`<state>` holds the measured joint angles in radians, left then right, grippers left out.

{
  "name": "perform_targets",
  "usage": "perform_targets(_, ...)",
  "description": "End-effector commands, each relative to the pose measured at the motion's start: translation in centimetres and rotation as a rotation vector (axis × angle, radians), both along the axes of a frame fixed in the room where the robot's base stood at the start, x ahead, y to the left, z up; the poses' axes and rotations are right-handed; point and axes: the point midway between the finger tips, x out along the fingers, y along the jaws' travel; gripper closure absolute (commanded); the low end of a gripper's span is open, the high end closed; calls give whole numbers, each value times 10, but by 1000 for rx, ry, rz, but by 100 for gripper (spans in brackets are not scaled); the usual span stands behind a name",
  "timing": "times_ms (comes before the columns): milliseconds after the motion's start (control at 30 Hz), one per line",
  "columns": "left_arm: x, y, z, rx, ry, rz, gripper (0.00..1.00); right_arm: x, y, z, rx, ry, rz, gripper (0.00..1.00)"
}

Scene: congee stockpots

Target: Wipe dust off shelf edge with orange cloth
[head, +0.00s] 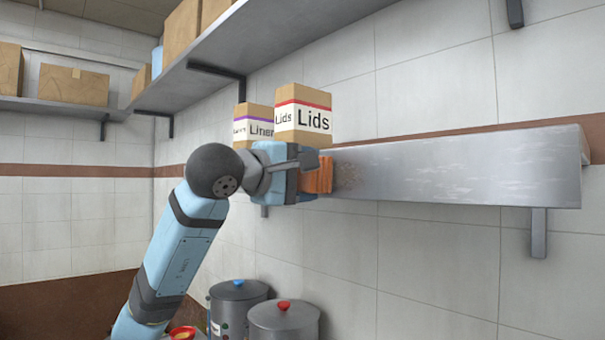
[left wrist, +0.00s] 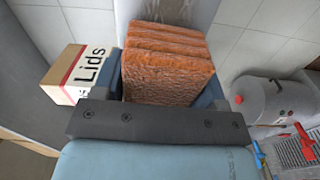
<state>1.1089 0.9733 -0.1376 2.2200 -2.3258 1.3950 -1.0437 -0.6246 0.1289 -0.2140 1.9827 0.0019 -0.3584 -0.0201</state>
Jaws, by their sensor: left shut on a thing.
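My left gripper (head: 300,174) is shut on a folded orange cloth (head: 318,176). The cloth is held against or very close to the front edge of the grey metal shelf (head: 440,175), near the shelf's left part in the head view. A brownish dusty patch (head: 348,177) shows on the edge just right of the cloth. Pale streaks mark the edge farther right. In the left wrist view the folded cloth (left wrist: 168,62) stands in layers between the fingers, with the shelf edge behind it. Whether it touches the shelf is hard to tell. My right gripper is not in view.
A "Lids" box (head: 303,115) and a "Liners" box (head: 253,125) stand on the shelf just behind my left gripper. An upper shelf (head: 235,58) with boxes hangs above. Two lidded stockpots (head: 283,322) (head: 238,303) stand below. The air in front of the shelf's right part is clear.

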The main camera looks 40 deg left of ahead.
Motion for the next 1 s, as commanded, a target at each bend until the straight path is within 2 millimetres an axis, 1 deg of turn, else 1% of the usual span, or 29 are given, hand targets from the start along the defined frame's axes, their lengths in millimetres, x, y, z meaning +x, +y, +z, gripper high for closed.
perform_targets(433, 9, -1, 0, -1, -1, 0, 53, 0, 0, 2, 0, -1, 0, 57)
perform_targets(567, 9, -2, 1, 0, -1, 0, 53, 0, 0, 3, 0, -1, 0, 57)
perform_targets(667, 8, -6, 1, 0, -1, -1, 53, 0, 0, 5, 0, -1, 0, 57)
perform_targets(1000, 4, -34, 2, 1, -1, -2, 53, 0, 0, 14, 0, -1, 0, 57)
